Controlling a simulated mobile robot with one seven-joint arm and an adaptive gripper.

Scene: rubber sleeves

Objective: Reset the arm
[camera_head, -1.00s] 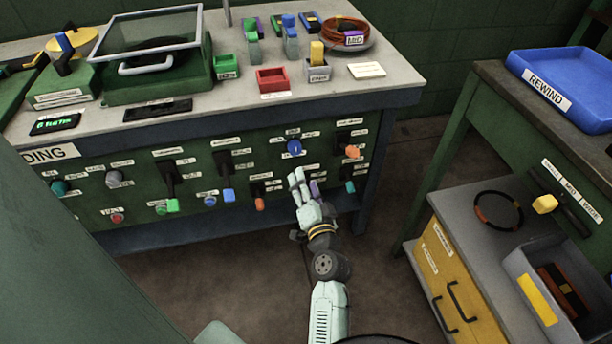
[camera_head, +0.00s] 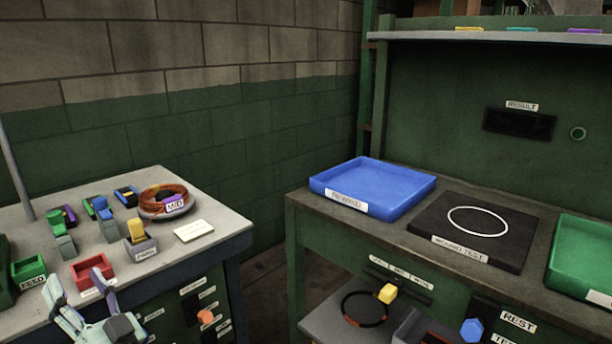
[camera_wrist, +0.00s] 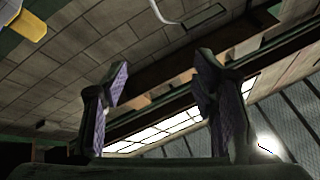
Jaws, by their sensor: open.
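My gripper (camera_head: 76,284) is at the lower left of the head view, its pale fingers pointing up in front of the left bench (camera_head: 225,222). In the wrist view the two purple-padded fingers (camera_wrist: 161,85) stand apart with nothing between them. Behind them are ceiling panels, dark beams and a bright strip of lights. In the head view the fingers overlap the front of the bench near a red bin (camera_head: 93,268); I cannot tell the distance. Most of my arm is out of view.
The left bench holds a green bin (camera_head: 28,268), a grey bin with a yellow piece (camera_head: 137,230) and a coil on a dish (camera_head: 163,198). The right bench holds a blue tray (camera_head: 375,184), a black test plate (camera_head: 475,232) and a green tray (camera_head: 590,255). A gap separates the benches.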

